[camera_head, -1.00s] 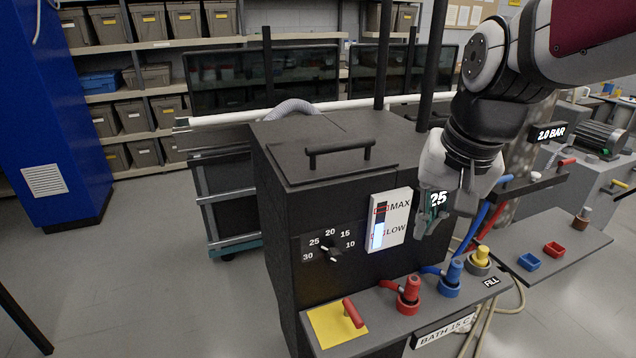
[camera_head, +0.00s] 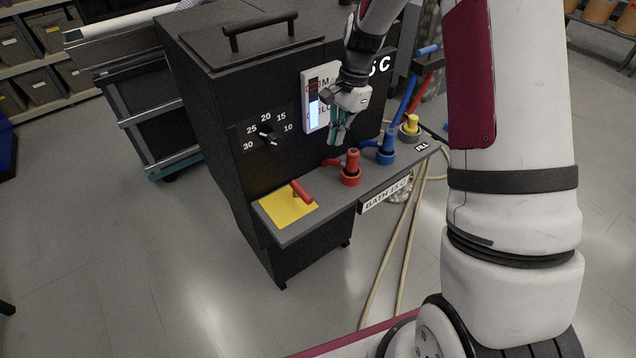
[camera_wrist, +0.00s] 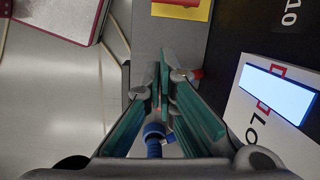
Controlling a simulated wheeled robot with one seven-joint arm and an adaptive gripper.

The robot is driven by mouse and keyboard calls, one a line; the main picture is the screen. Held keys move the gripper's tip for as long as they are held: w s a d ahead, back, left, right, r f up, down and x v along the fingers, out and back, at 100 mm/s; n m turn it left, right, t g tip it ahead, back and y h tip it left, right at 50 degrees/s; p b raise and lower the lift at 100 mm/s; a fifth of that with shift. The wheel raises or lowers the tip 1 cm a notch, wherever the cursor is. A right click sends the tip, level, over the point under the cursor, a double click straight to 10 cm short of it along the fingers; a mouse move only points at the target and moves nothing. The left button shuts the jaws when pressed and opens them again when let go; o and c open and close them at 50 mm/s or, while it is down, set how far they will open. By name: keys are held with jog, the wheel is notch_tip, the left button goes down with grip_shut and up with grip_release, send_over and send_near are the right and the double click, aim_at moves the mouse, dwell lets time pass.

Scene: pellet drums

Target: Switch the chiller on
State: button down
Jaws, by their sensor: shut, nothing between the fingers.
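The chiller (camera_head: 205,130) is a black box with a lid handle, a dial knob (camera_head: 268,138) marked 10 to 30, and a white MAX/LOW level gauge (camera_head: 305,120). On its front shelf, a red-handled lever (camera_head: 302,192) sits on a yellow plate (camera_head: 283,212). The plate also shows at the top of the wrist view (camera_wrist: 180,11). My gripper (camera_head: 337,138) is shut and empty, pointing down above the shelf in front of the gauge. It is to the right of the lever and apart from it. The gripper partly hides the gauge and the display.
A red valve (camera_head: 350,170), a blue valve (camera_head: 388,150) and a yellow fill valve (camera_head: 411,125) stand along the shelf, near my gripper. A BATH label (camera_head: 385,195) is on the shelf's front edge. Hoses hang at the right.

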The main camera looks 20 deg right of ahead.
aim_at(301, 192)
jog(key=f, duration=0.2)
jog(key=f+m, duration=0.1)
jog(key=shift+w+d+f, duration=0.3)
jog(key=shift+f, duration=0.1)
jog(key=f, duration=0.3)
jog(key=a+f+p, duration=0.1)
jog(key=f, duration=0.2)
jog(key=s+a+f, duration=0.1)
jog(key=f, duration=0.2)
jog(key=shift+f+p, duration=0.15)
jog(key=shift+p, duration=0.2)
jog(key=a, duration=0.2)
jog(key=s+a+p, duration=0.1)
jog(key=shift+f, duration=0.4)
jog(key=shift+a+f, duration=0.2)
jog(key=shift+a, duration=0.3)
